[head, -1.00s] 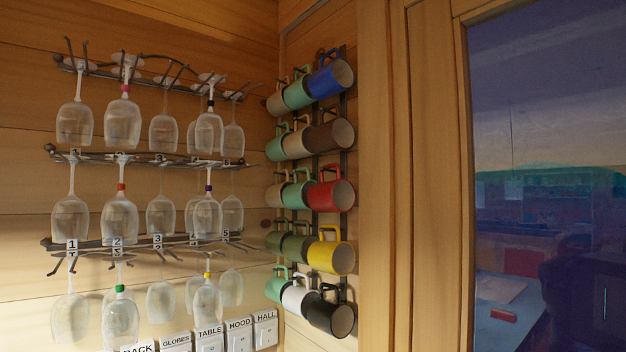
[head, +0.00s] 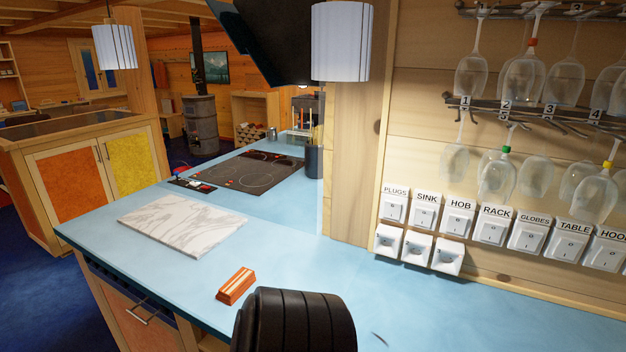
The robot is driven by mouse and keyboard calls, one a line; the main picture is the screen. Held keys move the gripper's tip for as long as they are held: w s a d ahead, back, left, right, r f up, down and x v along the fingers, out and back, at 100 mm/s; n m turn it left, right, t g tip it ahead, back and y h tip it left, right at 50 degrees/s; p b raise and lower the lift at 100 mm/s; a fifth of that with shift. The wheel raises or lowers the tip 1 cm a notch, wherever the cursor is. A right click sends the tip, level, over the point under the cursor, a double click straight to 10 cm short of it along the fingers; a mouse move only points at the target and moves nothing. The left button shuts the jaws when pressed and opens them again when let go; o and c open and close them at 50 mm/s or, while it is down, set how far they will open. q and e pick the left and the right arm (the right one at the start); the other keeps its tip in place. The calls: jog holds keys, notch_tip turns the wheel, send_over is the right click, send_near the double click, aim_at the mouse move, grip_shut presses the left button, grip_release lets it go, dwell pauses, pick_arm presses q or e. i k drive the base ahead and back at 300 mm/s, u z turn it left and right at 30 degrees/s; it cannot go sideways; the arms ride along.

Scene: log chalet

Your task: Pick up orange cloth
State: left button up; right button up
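No orange cloth can be made out for certain in the head view. A small orange-brown striped block-like item (head: 236,286) lies on the blue countertop (head: 300,290), near its front edge; I cannot tell whether it is cloth. A black ribbed part, likely of my own arm, rises at the bottom centre, just right of that item. Neither of my grippers is in view.
A white marble board (head: 183,223) lies on the counter, with a black hob (head: 255,172) behind it. A dark utensil pot (head: 313,160) stands by the wooden post. Labelled switches (head: 495,225) and hanging glasses (head: 525,80) line the right wall. The counter's middle is clear.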

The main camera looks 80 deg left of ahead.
aim_at(237, 284)
jog(key=u, duration=3.2)
